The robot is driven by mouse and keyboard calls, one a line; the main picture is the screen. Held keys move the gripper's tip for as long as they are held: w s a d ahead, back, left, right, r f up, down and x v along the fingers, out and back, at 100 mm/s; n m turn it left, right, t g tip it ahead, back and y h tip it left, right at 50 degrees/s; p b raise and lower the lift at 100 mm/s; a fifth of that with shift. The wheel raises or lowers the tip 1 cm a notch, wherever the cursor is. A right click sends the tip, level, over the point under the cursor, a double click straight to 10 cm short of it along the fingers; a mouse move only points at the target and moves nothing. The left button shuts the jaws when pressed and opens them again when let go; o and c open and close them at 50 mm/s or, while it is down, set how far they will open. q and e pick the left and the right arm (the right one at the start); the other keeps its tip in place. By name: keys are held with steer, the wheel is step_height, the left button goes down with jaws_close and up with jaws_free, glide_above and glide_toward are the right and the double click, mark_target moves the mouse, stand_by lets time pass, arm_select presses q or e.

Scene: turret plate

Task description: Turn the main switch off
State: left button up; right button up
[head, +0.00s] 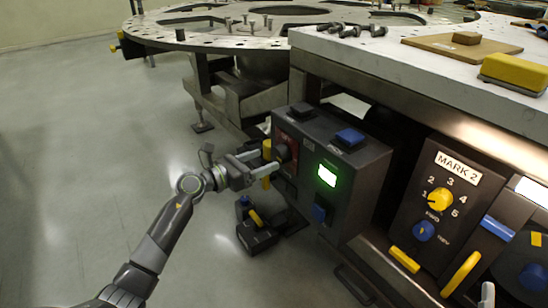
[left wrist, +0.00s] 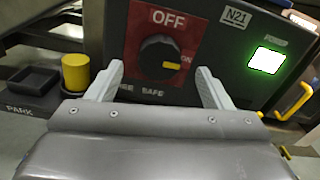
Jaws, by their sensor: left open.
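The main switch is a black rotary knob on a red plate (left wrist: 135,30) marked OFF at the top and ON at the right. In the left wrist view the knob (left wrist: 157,57) has a yellow mark pointing right, towards ON. My left gripper (left wrist: 158,78) is open, with one finger on each side of the knob's lower part; I cannot tell whether they touch it. In the head view my left gripper (head: 269,160) reaches the dark switch box (head: 352,190) from the left and partly hides the knob. My right gripper is not clearly visible.
A lit green-white power lamp (head: 326,175) is beside the switch. A blue button (head: 349,137) is on top of the box. A yellow cylinder (left wrist: 76,72) and small black tray (left wrist: 34,84) stand left of the knob. The MARK 2 panel (head: 437,200) is to the right.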

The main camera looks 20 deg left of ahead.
mark_target(276, 155)
arm_select(q)
steer(key=x, duration=0.3)
steer(key=shift+w+d, duration=0.2)
steer(key=shift+w+d+b, duration=0.3)
steer(key=shift+w+d, duration=0.05)
steer(key=shift+w, duration=0.05)
arm_select(e)
steer(key=shift+s+a+r+n+t+y, duration=0.25)
steer(key=shift+s+r+t, duration=0.15)
steer(key=shift+r+t, duration=0.25)
steer(key=shift+s+a+r+n+t+y, duration=0.15)
steer(key=shift+s+r+n+t, duration=0.2)
steer(key=shift+r, duration=0.45)
steer(key=shift+s+a+r+n+t+y, duration=0.2)
steer(key=shift+s+r+t, duration=0.2)
steer(key=shift+r+t, duration=0.25)
